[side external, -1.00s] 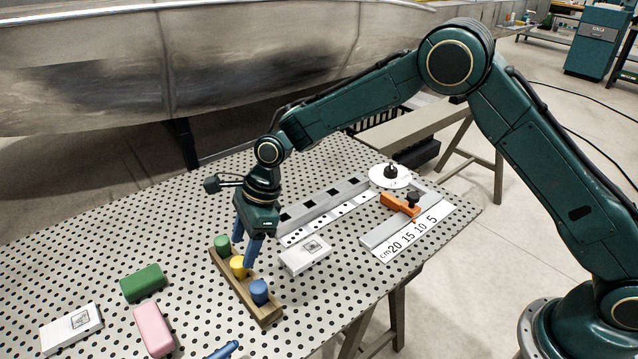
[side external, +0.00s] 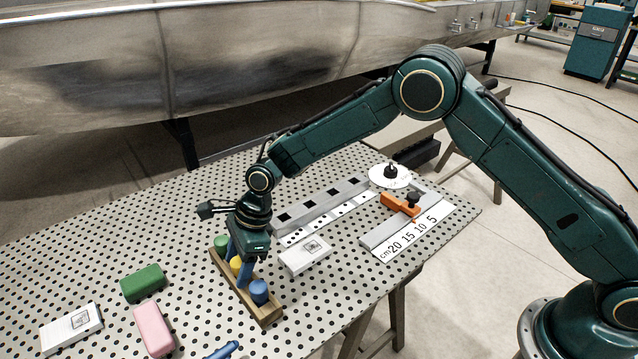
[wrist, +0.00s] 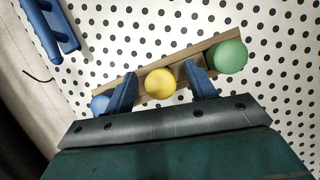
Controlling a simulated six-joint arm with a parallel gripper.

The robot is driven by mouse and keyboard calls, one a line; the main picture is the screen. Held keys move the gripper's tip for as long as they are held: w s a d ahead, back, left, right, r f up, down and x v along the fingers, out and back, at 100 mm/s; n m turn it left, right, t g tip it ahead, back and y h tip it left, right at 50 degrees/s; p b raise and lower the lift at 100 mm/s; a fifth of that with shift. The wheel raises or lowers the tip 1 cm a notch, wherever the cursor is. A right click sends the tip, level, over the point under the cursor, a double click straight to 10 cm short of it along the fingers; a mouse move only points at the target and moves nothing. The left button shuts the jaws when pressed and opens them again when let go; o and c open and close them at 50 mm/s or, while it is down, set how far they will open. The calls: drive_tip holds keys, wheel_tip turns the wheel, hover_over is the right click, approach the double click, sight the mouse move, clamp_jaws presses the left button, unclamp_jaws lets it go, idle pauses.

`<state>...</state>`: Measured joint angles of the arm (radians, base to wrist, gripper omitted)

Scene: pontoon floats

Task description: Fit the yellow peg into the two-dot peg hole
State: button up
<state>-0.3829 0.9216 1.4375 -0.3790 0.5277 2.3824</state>
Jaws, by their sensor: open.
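The yellow peg (side external: 235,263) stands in a wooden rack (side external: 267,318), between a green peg (side external: 221,243) and a blue peg (side external: 259,290). My gripper (side external: 236,271) is open and pointed down over the rack, with its fingers on either side of the yellow peg. In the wrist view, the yellow peg (wrist: 159,84) sits between the two blue fingers, with gaps on both sides. The grey bar with square dark holes (side external: 312,209) lies behind, with a white dotted strip (side external: 299,236) along its front. The dots at each hole are too small to count.
A white box (side external: 304,257) lies between rack and bar. A green block (side external: 143,283), a pink block (side external: 154,330) and another white box (side external: 71,328) lie to the left. An orange clamp (side external: 400,206) and a ruler (side external: 412,234) are at the right.

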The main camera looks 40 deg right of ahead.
sight(238, 261)
drive_tip(key=c, duration=1.1)
drive_tip(key=shift+r, duration=0.15)
wheel_tip(238, 261, up, 20)
drive_tip(key=shift+f, duration=0.15)
idle(0.6)
